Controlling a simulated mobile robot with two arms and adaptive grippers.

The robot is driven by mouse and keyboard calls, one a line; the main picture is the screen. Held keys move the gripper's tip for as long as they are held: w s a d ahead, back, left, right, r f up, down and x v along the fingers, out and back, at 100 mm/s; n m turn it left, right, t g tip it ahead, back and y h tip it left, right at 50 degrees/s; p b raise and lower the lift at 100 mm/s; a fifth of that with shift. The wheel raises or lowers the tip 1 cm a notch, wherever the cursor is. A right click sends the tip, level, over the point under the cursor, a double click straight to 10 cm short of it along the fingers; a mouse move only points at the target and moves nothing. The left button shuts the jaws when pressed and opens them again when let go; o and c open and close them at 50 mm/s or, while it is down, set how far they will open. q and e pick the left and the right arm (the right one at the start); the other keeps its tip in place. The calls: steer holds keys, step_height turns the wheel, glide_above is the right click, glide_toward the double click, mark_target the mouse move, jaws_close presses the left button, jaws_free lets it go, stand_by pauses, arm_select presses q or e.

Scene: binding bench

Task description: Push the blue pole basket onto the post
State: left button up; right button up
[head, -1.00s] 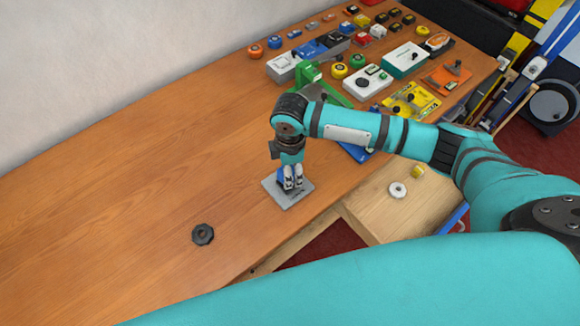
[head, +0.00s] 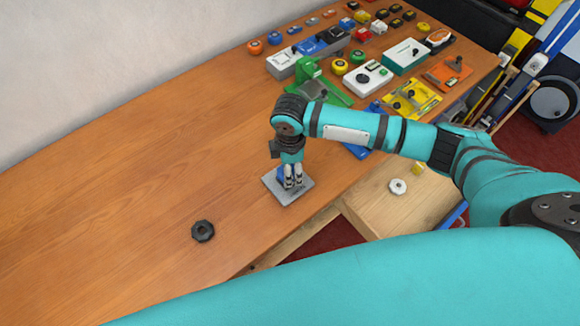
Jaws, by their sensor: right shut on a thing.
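The blue pole basket (head: 282,174) shows only as a small blue patch behind and beside the fingers of my right gripper (head: 293,183). The gripper points down and is shut on the basket, just above or at a grey plate (head: 301,194) on the bench. The post is hidden by the gripper and basket, so I cannot tell how far the basket is over it. My left gripper is not in view.
A black knob (head: 203,231) lies on the bench, left of the plate. A green holder (head: 312,85) and several devices stand behind my right arm. A white ring (head: 397,186) lies on a lower wooden surface (head: 375,215).

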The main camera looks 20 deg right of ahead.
steer(key=shift+f, duration=0.7)
stand_by(0.3)
steer(key=o, duration=1.1)
steer(key=shift+c, duration=0.2)
steer(key=shift+o, duration=0.3)
steer(key=shift+o, duration=1.4)
